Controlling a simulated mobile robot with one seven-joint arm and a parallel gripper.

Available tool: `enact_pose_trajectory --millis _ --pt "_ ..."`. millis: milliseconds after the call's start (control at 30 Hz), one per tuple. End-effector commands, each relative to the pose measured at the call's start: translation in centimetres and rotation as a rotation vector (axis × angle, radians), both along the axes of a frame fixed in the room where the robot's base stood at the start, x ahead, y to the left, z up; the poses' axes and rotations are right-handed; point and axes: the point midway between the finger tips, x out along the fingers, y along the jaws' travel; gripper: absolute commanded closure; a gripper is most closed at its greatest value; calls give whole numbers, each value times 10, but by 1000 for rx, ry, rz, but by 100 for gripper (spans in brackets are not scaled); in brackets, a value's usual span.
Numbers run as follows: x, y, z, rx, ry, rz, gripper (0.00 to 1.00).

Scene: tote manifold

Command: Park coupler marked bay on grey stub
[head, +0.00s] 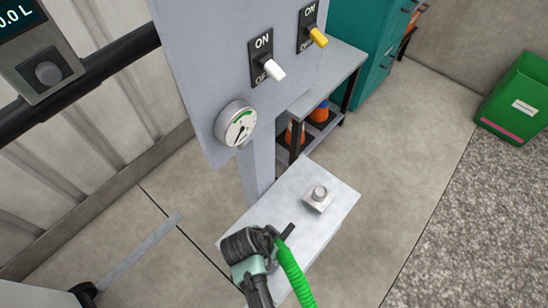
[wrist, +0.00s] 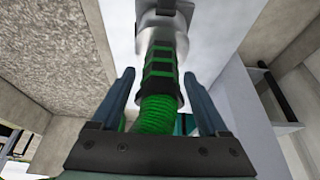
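The coupler (wrist: 160,75) is dark with green bands and has a green ribbed hose (head: 290,272) at its near end. In the wrist view its far end meets a pale grey round fitting (wrist: 158,40); I cannot tell whether they are joined. I can read no bay mark. My gripper (wrist: 161,75) has its two fingers on either side of the coupler, with a visible gap on both sides. In the head view my gripper (head: 275,234) hides most of the coupler. A bare grey stub (head: 319,193) stands on a square block on the pale pedestal (head: 285,190).
A grey panel (head: 190,60) with a gauge (head: 236,124), a white switch (head: 270,68) and a yellow switch (head: 316,36) rises behind the pedestal. A shelf bench (head: 335,75) stands behind. A green bin (head: 518,100) is far right. The floor right of the pedestal is clear.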

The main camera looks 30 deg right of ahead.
Motion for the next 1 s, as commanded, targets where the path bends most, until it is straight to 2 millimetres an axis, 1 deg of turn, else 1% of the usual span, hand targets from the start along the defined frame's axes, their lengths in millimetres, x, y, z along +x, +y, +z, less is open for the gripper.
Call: enact_pose_trajectory --millis 167,267,367,700,833,1000 --pt "-1 1 0 1 3 0 22" --pt "-2 3 6 1 3 0 22" --pt "-3 8 20 1 0 1 22" --pt "-12 35 89 0 -2 2 22" --pt "-15 42 107 0 -1 2 22" --pt "-17 46 118 0 -1 0 22"
